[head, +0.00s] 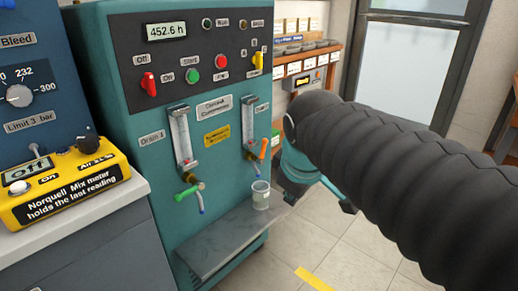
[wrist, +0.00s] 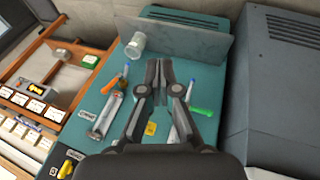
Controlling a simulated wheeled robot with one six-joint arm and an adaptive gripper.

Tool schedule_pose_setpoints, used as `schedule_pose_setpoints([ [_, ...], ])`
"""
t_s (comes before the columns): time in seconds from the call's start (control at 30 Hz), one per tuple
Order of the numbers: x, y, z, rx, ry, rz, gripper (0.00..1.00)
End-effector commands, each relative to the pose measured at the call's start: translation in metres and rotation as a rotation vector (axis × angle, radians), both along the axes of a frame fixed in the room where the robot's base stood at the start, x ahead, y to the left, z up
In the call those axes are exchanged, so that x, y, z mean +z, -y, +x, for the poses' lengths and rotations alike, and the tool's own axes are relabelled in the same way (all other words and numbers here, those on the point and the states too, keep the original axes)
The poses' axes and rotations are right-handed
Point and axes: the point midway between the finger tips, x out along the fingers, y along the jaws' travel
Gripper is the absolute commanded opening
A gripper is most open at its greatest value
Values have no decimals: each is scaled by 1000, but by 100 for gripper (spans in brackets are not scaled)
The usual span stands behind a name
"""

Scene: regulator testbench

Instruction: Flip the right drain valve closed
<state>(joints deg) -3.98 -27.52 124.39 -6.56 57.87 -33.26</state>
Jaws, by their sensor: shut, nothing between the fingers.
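The right drain valve has an orange handle (head: 263,149), standing nearly upright below the right sight tube (head: 249,119). In the wrist view, which is turned about, the orange handle (wrist: 110,86) lies left of my gripper (wrist: 160,68). The left drain valve has a green handle (head: 187,193), lying closer to level; it shows right of my fingers in the wrist view (wrist: 203,111). My gripper is shut and empty, in front of the teal panel and apart from both handles. In the head view my arm hides most of it.
A clear cup (head: 260,195) stands on the grey shelf (head: 222,240) below the right drain. The teal machine (head: 130,115) carries buttons and red and yellow switches. A yellow meter (head: 65,190) sits on the left counter. Open floor (head: 350,255) lies right of the shelf.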

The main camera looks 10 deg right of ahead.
Motion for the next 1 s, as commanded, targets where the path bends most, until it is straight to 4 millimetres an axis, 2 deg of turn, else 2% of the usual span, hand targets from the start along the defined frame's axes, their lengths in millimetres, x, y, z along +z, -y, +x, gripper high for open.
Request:
schedule_pose_setpoints([
  [0.03,4,-3,22,108,-19,-66,0],
  [0.2,23,-11,86,486,-83,-299,0],
  [0.4,32,-28,162,922,-179,-560,0],
  [0.6,31,-46,221,1272,-276,-759,0],
  [0.8,29,-56,249,1449,-332,-857,0],
  [1.0,30,-57,253,1482,-344,-875,0],
])
